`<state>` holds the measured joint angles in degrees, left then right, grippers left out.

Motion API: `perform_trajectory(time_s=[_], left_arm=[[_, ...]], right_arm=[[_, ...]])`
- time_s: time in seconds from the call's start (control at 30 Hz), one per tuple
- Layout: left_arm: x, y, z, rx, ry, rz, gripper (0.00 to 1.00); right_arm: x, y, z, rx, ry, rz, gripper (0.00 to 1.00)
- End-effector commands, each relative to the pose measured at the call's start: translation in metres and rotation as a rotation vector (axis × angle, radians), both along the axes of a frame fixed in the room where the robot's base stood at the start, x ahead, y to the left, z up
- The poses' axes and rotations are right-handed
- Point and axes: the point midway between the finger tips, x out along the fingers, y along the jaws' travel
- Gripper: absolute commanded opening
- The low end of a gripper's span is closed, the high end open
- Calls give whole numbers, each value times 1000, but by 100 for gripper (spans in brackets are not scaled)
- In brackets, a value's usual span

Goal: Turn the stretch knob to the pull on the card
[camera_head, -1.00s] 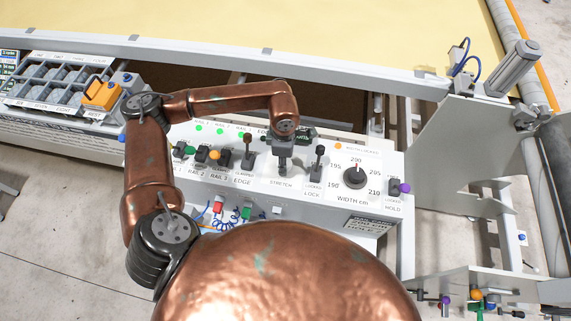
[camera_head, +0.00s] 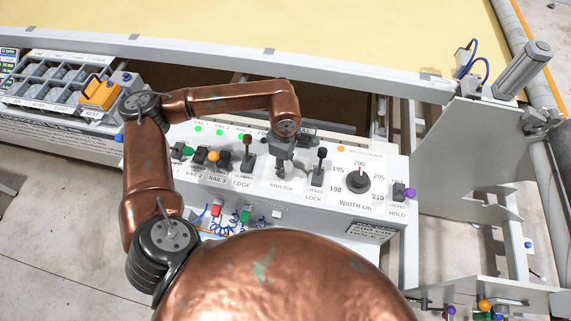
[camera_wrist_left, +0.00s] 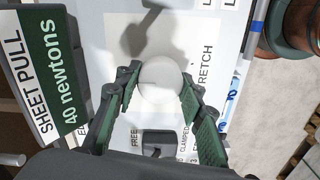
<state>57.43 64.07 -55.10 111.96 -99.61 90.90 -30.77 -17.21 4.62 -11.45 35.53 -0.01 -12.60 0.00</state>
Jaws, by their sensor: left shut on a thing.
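The stretch knob shows in the left wrist view as a pale round cap (camera_wrist_left: 162,80) on the white panel, beside the partly covered word STRETCH. My left gripper (camera_wrist_left: 160,92) has its two green fingers shut on either side of it. In the head view my left gripper (camera_head: 281,168) points down at the panel above the STRETCH label and hides the knob and its scale. A green and white card (camera_wrist_left: 50,72) in the left wrist view reads SHEET PULL, 40 newtons. The knob's pointer and setting cannot be made out. My right gripper is not in view.
The white control panel (camera_head: 330,205) also carries an edge lever (camera_head: 247,150) to the left, a lock lever (camera_head: 319,165) close on the right, and a black width knob (camera_head: 357,180) further right. A metal rail (camera_head: 270,62) and yellow sheet (camera_head: 350,30) lie behind.

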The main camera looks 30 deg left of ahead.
Motion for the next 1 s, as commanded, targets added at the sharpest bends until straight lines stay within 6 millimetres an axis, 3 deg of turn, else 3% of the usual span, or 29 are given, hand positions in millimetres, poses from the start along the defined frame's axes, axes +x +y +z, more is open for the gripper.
perform_trajectory(time_s=[0.03,0.07,0.3,0.67,0.77,1.0], left_arm=[[1,0,1,-1,-3,1,12],[1,0,1,-1,-3,1,37],[1,0,0,-1,-2,2,53],[1,0,5,-1,-3,2,54],[2,0,17,-1,-5,2,54],[2,0,67,-1,-6,1,54]], right_arm=[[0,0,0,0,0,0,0],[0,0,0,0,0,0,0],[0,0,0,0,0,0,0],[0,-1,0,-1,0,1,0],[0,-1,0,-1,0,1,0],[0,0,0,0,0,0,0]])
